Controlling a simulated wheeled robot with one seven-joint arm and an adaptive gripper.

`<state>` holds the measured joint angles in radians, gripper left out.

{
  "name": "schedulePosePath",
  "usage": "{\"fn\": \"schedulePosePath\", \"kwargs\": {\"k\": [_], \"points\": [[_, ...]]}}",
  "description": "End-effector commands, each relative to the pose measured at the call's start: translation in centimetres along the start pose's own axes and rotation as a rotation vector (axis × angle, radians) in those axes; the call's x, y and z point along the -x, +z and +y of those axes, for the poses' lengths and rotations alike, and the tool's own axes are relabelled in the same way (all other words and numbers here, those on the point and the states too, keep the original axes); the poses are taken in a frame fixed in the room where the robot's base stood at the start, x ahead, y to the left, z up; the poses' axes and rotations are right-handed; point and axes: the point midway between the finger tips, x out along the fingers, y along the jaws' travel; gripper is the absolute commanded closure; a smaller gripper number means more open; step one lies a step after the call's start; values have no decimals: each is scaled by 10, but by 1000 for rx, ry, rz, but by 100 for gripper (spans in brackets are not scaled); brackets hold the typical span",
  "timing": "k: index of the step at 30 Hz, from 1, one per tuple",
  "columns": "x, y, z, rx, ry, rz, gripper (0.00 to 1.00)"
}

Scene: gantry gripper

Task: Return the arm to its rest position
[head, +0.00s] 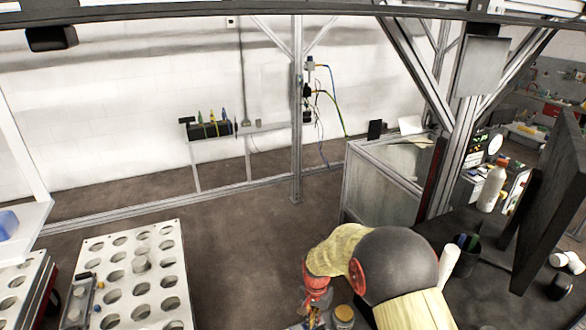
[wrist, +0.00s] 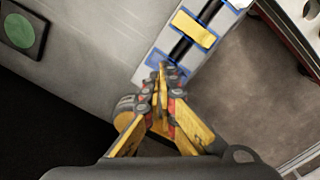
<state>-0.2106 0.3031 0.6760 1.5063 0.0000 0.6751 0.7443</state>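My arm (head: 395,262), with pale yellow sleeves and a dark rounded joint, is folded low at the bottom centre of the head view. Its red wrist part (head: 317,284) points down at the bottom edge, where the fingers are largely cut off. In the wrist view my gripper (wrist: 167,75) shows yellow and red fingers that come together at the tips. I see nothing held between them. A jar with a yellowish lid (head: 344,314) stands just right of the wrist in the head view. A rounded yellow thing (wrist: 127,107) shows left of the fingers in the wrist view.
A white tray with round holes (head: 135,275) is at lower left. A dark worktop (head: 480,300) at right carries a white bottle (head: 492,187), a pen cup (head: 465,255) and a monitor (head: 552,205). A metal-framed post (head: 462,140) rises behind. The floor (head: 240,240) left of my arm is clear.

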Motion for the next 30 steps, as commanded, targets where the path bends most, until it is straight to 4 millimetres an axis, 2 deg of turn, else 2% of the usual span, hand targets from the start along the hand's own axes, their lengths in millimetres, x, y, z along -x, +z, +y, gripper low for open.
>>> {"fn": "schedulePosePath", "kwargs": {"k": [3,5,11,21,30], "points": [[-10,27,25,122,49,-60,100],[-3,40,36,188,63,-82,100],[44,65,67,353,61,-99,100],[139,104,127,540,8,-21,100],[197,144,181,614,-42,118,100]]}}
